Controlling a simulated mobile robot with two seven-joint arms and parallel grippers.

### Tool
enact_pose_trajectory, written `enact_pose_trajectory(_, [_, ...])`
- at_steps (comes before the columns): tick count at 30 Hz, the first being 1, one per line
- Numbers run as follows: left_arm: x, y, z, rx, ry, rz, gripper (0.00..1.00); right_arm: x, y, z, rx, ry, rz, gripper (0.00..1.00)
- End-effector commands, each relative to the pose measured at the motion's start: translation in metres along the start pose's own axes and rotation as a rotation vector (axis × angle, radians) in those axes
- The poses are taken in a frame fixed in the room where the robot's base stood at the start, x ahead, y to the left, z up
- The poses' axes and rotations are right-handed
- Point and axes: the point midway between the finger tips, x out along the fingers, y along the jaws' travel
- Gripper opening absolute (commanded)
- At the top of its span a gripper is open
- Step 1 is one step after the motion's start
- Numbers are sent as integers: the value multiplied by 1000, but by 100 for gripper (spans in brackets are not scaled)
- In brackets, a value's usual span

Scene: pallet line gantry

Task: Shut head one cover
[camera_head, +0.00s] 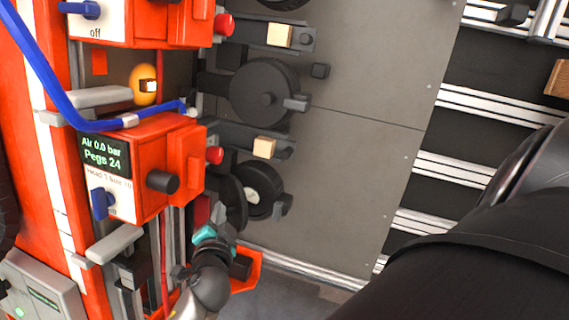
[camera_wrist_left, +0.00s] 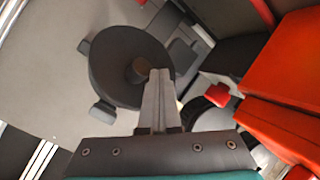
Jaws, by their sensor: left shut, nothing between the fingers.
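The lower head, beside the panel marked Head 1, has a dark round body with a pale centre (camera_head: 260,190). A dark disc, apparently its cover (camera_head: 231,198), stands nearly edge-on at its left, so the cover looks open. My left gripper (camera_head: 213,214) is just below the disc, its fingertips partly hidden. In the left wrist view, the shut, empty fingers (camera_wrist_left: 158,82) overlap the right edge of a dark disc with a central knob (camera_wrist_left: 128,65). I cannot tell whether they touch it. My right gripper is out of view.
An upper head with a dark round face (camera_head: 265,92) is above. Orange control boxes (camera_head: 150,190) with knobs and a blue hose (camera_head: 55,85) stand left. A red knob (camera_head: 214,155) projects close to the lower head. The grey plate (camera_head: 350,170) is clear.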

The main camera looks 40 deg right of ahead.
Motion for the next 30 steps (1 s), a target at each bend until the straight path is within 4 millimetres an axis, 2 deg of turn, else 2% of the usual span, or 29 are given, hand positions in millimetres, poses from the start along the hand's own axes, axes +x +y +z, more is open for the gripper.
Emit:
enact_pose_trajectory(13, [2,17,-15,0,-2,1,0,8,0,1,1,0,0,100])
enact_pose_trajectory(30, [3,21,-20,0,-1,0,0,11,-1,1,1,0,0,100])
